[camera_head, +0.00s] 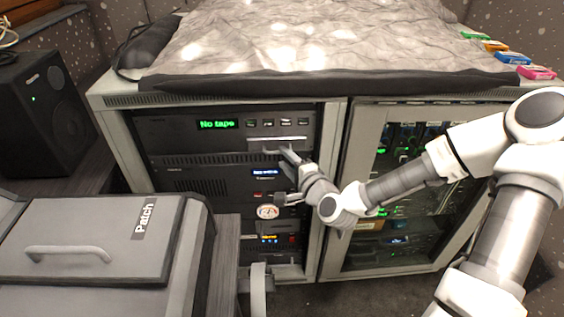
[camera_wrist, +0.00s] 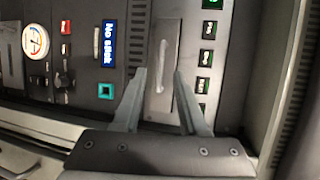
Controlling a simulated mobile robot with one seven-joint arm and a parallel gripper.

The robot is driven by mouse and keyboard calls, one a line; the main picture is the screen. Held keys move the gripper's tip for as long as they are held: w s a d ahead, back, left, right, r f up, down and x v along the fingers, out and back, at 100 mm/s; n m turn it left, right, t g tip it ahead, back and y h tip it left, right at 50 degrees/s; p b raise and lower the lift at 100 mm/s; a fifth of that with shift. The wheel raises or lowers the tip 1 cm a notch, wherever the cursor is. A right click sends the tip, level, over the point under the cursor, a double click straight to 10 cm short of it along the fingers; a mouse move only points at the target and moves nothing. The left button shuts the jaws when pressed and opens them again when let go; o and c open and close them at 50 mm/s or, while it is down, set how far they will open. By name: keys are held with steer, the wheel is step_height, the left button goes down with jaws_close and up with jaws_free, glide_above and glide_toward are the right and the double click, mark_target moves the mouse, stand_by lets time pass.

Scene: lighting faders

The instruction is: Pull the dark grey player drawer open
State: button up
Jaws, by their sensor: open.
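The dark grey player drawer (camera_head: 278,146) is a narrow panel with a pale bar handle on the black "No tape" unit (camera_head: 170,135), at the upper left of the cabinet. It looks closed, flush with the unit's front. In the wrist view the drawer panel (camera_wrist: 168,30) shows in the middle, with its light handle (camera_wrist: 160,66) running lengthwise. My gripper (camera_wrist: 160,72) is open, with one finger on either side of the handle. I cannot tell whether the fingers touch it. In the head view my gripper (camera_head: 283,153) is just in front of the drawer and hides part of it.
A glass door (camera_head: 345,200) in a grey frame closes the right bay. A grey "Patch" case (camera_head: 90,240) stands at the front left and a black speaker (camera_head: 35,110) behind it. A crumpled cover (camera_head: 300,45) lies on the cabinet top.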

mark_target(264, 144)
steer(key=shift+x, duration=1.2)
jaws_close()
stand_by(0.6)
